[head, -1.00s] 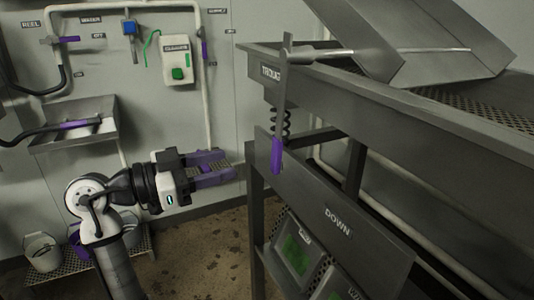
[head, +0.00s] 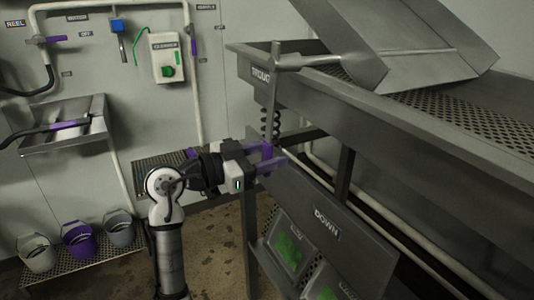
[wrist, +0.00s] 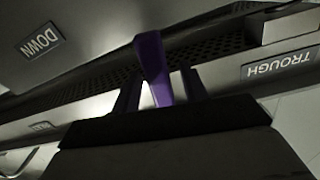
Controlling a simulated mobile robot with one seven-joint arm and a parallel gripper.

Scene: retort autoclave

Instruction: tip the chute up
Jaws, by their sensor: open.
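The grey metal chute (head: 405,45) lies tilted over the trough at the upper right of the head view. A grey lever (head: 274,85) hangs down from a rod at the trough's near end. Its purple handle (wrist: 152,68) shows in the wrist view between the two dark fingers of my open gripper (wrist: 160,88). I cannot tell whether the fingers touch the handle.
The trough (head: 450,125) has a perforated bed and a panel marked DOWN (head: 326,225) below. Screens (head: 287,250) sit under that panel. A wall sink (head: 62,125), a control box (head: 167,57) and several buckets (head: 78,242) are at left. The brown floor between is open.

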